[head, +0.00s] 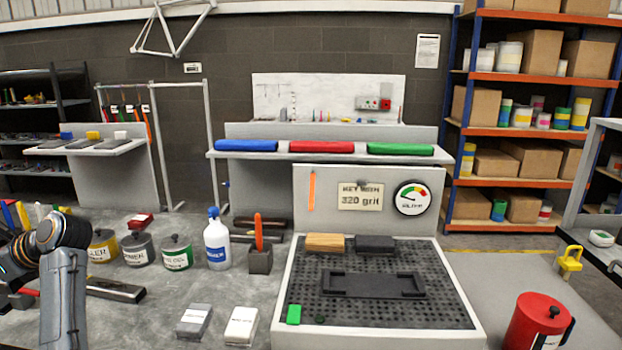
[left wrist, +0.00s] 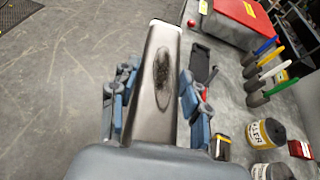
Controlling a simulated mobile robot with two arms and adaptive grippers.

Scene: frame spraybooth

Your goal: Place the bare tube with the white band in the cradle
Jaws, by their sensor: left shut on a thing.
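In the left wrist view my left gripper (left wrist: 154,98) is shut on a bare grey metal tube (left wrist: 152,45), with one finger on each side. The tube has a dark scuffed patch on its face and a pale edge at its far end. I cannot tell whether that edge is the white band. In the head view my left arm is at the left edge, and the held tube is not clear there. A black cradle-like holder (head: 372,285) lies empty on the perforated bed of the booth (head: 455,310). My right gripper is not in view.
A wooden block (head: 325,242) and a dark block (head: 374,244) lie behind the holder, with a green piece (head: 294,314) at front left. A white bottle (head: 216,240), paint tins (head: 176,253) and two small boxes (head: 241,325) stand left. A red canister (head: 536,322) stands right.

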